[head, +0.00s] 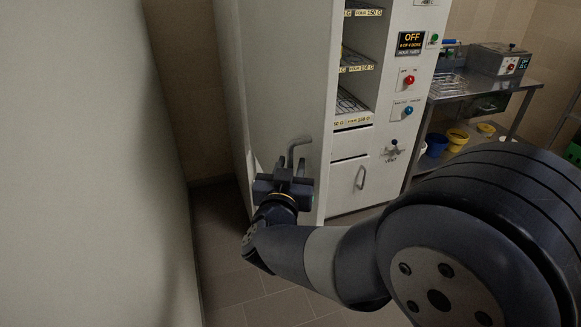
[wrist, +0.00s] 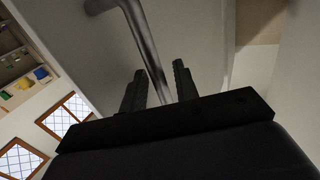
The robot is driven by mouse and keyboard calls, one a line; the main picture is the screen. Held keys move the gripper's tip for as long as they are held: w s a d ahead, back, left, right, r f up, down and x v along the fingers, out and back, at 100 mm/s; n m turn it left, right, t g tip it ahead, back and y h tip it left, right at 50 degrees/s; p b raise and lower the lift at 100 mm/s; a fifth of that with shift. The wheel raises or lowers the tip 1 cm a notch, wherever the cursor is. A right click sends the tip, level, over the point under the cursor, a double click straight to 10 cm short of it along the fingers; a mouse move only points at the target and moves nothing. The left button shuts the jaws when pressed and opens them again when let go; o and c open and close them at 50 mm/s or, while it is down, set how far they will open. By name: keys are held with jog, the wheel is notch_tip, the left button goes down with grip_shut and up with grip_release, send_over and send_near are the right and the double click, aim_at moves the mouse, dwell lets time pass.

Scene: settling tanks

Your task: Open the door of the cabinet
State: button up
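The cabinet (head: 285,75) is tall and pale grey, and its plain face to the left carries a grey bar handle (head: 298,147) near the edge. This face looks like the door; it appears shut, though my gripper hides part of its lower edge. My gripper (head: 285,172) is at the lower part of the handle. In the wrist view the handle (wrist: 145,45) runs down between the two black fingers of my gripper (wrist: 159,68). The fingers are apart, with a gap visible beside the bar, so they do not look closed on it.
A pale wall or panel (head: 90,160) stands close on the left. The cabinet's right face has open shelves, a control panel (head: 411,42) and a small drawer front (head: 348,186). A steel table (head: 475,92) with buckets below stands behind. Tiled floor (head: 235,285) is free in front.

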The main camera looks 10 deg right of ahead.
jog(key=v, duration=1.1)
jog(key=shift+w+d, duration=0.1)
jog(key=shift+w, duration=0.1)
dwell(0.4)
jog(key=x, duration=1)
jog(key=shift+w+d+f, duration=0.1)
jog(key=shift+w, duration=0.1)
jog(key=shift+w+d, duration=0.15)
jog(key=shift+d, duration=0.05)
